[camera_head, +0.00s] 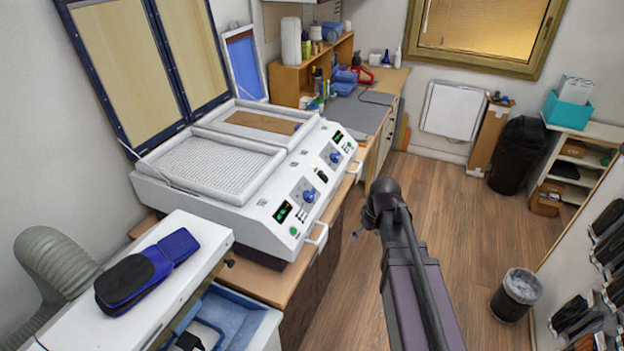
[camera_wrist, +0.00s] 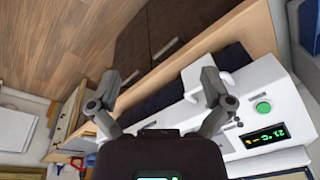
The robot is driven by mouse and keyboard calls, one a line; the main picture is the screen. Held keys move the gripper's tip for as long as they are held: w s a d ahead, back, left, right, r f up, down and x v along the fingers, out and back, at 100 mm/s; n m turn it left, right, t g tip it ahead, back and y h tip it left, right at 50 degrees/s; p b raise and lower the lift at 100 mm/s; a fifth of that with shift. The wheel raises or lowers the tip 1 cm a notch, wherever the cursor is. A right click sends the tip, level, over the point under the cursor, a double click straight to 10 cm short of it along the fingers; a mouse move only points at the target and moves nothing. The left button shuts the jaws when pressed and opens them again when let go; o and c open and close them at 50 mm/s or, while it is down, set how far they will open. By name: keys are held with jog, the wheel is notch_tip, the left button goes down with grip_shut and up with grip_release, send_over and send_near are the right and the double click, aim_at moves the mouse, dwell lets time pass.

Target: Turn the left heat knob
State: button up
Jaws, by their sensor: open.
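The white forming machine (camera_head: 262,207) stands on the counter with two heat knobs on its slanted front panel. The left heat knob (camera_head: 309,196) is blue, beside a dark display with green marks (camera_head: 283,211). The right heat knob (camera_head: 335,157) is also blue, farther back. My gripper (camera_wrist: 158,82) is open and empty, its two fingers spread apart. The head view shows my arm's dark end out over the floor, right of the machine and apart from the knobs. The wrist view shows a green button (camera_wrist: 263,107) and a lit display (camera_wrist: 265,137); I see no knob there.
White handles (camera_head: 318,237) stick out from the machine's front. A waste bin (camera_head: 516,294) stands at right. The wooden floor (camera_head: 455,205) beyond my arm is clear.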

aim_at(312, 192)
jog(key=w+a+r+n+y+p, duration=0.2)
jog(key=w+a+r+n+p, duration=0.6)
jog(key=w+a+r+p, duration=0.3)
notch_tip(312, 192, up, 4)
jog(key=w+p, duration=0.1)
jog(key=w, duration=0.1)
jog(key=shift+w+a+r+t+y+p, duration=0.25)
jog(key=shift+w+a+t+y+p, duration=0.15)
jog(key=shift+f, duration=0.1)
jog(key=b+x, duration=1.2)
jog(key=x, duration=0.1)
jog(key=shift+f+b, duration=0.35)
jog(key=shift+b, duration=0.05)
jog(key=c, duration=1.1)
